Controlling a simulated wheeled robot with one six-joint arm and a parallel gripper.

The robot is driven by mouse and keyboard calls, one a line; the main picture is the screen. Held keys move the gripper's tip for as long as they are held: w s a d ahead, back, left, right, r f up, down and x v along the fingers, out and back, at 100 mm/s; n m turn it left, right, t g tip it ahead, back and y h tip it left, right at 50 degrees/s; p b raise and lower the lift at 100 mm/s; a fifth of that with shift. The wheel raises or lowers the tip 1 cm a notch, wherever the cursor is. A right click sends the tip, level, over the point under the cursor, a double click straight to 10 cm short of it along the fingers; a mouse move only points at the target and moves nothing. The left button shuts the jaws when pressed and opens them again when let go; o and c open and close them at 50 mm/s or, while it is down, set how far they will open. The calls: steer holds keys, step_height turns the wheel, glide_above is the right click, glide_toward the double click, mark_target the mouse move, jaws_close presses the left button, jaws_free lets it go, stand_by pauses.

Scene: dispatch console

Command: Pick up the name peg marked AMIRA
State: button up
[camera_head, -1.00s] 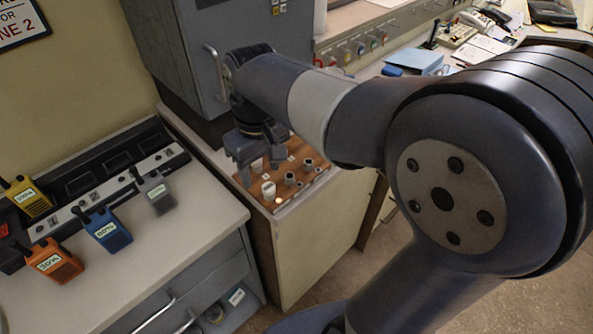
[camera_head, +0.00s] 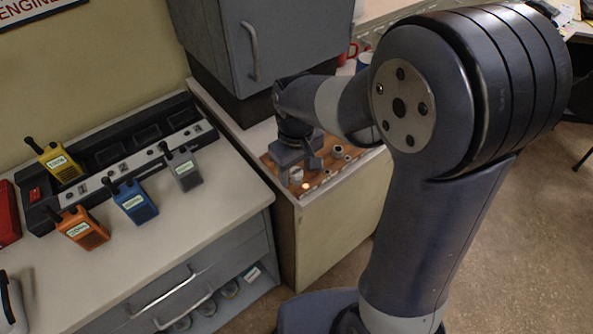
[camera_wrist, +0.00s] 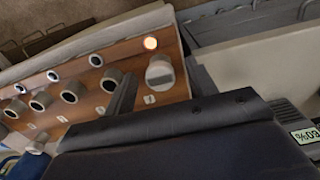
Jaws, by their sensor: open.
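A wooden peg board (camera_head: 335,168) sits on the cabinet top, with several round pieces on it; its brown face (camera_wrist: 125,52) also shows in the wrist view. A white peg (camera_head: 297,173) stands near its front left corner; the wrist view shows this white peg (camera_wrist: 160,72) with a grey bar on top. I cannot read AMIRA on any peg. My gripper (camera_head: 300,169) is open and low over the board, with its fingers about this peg. In the wrist view, one dark finger of my gripper (camera_wrist: 154,78) is left of the peg; contact cannot be told.
A small lit lamp (camera_head: 306,186) is beside the white peg. A grey cabinet (camera_head: 265,40) rises behind the board. On the left counter are a charger rack (camera_head: 110,165) and several radios, including a grey one (camera_head: 183,168). Red and blue mugs stand behind my arm.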

steer(key=shift+f, duration=0.45)
